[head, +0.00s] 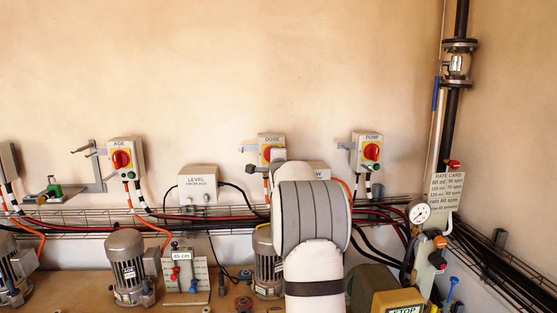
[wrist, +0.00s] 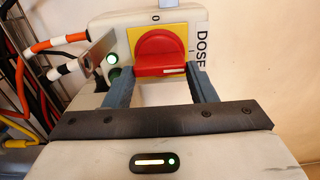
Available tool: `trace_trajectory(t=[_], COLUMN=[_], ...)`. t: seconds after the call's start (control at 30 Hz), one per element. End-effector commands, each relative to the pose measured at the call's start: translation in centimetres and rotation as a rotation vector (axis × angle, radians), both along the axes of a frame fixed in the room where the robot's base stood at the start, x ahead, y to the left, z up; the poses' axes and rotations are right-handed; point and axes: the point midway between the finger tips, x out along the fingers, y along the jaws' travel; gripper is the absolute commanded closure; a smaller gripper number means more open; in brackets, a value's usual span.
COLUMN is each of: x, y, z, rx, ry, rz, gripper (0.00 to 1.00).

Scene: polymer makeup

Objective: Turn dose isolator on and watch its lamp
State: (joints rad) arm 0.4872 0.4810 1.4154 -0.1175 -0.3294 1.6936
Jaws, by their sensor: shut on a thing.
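The dose isolator (head: 265,142) is a pale box on the back wall, partly hidden by my arm in the head view. The wrist view shows its red knob (wrist: 160,52) on a yellow plate (wrist: 190,37), with the DOSE label (wrist: 202,45) at the right. The knob's white pointer line lies toward the label side, away from the "O" mark (wrist: 156,17). My gripper (wrist: 160,78) is shut on the knob, one finger at each side.
Similar isolators labelled AGE (head: 121,157) and PUMP (head: 368,152) flank this one. A LEVEL box (head: 198,185) is to the left. Cables and a wire tray (head: 80,224) run below. A motor (head: 128,265) and a pressure gauge (head: 418,212) stand lower down.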

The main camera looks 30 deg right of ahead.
Motion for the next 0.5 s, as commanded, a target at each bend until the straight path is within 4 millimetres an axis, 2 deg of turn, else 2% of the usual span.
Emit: trace_trajectory(t=[0.03,0.37,0.4,0.5], x=[-0.01,-0.02,-0.03,-0.04], y=[-0.1,-0.12,-0.13,-0.14], z=[-0.83,-0.84,-0.84,-0.73], rx=[0.011,0.012,0.012,0.011], ry=[0.011,0.011,0.011,0.009], rz=[-0.002,-0.002,-0.002,-0.002], gripper=[0.72,0.72,0.47,0.39])
